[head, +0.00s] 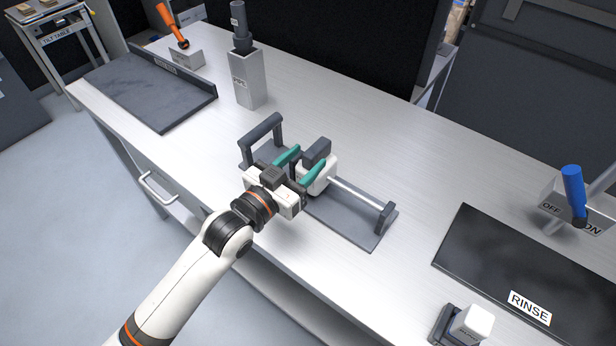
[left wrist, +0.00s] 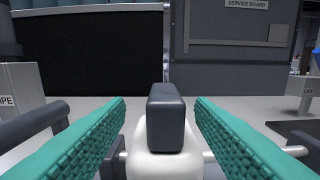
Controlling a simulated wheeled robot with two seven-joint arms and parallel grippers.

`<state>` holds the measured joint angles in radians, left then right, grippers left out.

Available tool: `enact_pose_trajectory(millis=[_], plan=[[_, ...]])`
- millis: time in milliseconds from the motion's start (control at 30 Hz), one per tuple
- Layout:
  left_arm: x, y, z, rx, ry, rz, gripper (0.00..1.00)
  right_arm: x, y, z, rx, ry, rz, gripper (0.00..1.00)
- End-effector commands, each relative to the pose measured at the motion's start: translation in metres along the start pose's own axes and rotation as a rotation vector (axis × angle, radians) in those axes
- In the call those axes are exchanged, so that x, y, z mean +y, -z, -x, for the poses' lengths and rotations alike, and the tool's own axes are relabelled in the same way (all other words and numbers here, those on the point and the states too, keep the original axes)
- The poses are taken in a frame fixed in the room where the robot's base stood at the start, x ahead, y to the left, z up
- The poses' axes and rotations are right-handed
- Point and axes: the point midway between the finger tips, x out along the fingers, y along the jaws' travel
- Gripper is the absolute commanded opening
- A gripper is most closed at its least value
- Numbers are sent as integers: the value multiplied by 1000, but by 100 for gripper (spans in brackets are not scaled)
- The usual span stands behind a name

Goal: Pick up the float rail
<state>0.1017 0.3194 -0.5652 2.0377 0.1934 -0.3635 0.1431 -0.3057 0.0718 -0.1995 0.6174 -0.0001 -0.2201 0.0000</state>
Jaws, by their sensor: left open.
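The float rail is a dark grey base plate (head: 345,222) on the bench with a silver rod (head: 352,191) along it and an upright end post. A white float block (head: 322,182) sits on the rod, topped by a dark grey grip (head: 317,150). My left gripper (head: 311,157) reaches in from the left with its teal fingers spread. In the left wrist view the dark grip (left wrist: 166,115) stands upright between the open fingers, with gaps on both sides. The white float (left wrist: 166,160) shows below it. My right gripper is not in view.
A dark arched handle (head: 262,127) rises at the rail's left end. A grey post (head: 246,80) stands behind. A dark tray (head: 150,92) lies left, a black RINSE mat (head: 500,250) right. A blue lever (head: 573,190) stands far right. A small white block (head: 473,324) stands in front.

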Motion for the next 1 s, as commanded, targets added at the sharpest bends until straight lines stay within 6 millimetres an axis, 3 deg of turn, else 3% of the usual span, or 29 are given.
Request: enact_pose_trajectory(millis=[233, 533, 833, 1000], plan=[[-4, 3, -36, -1, 0, 0, 49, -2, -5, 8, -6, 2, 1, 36], [-4, 5, -41, 0, 0, 0, 49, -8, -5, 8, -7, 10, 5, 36], [-4, 5, -41, 1, 0, 0, 2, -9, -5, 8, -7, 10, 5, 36], [-4, 5, -41, 1, 0, 0, 0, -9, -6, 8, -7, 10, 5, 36]])
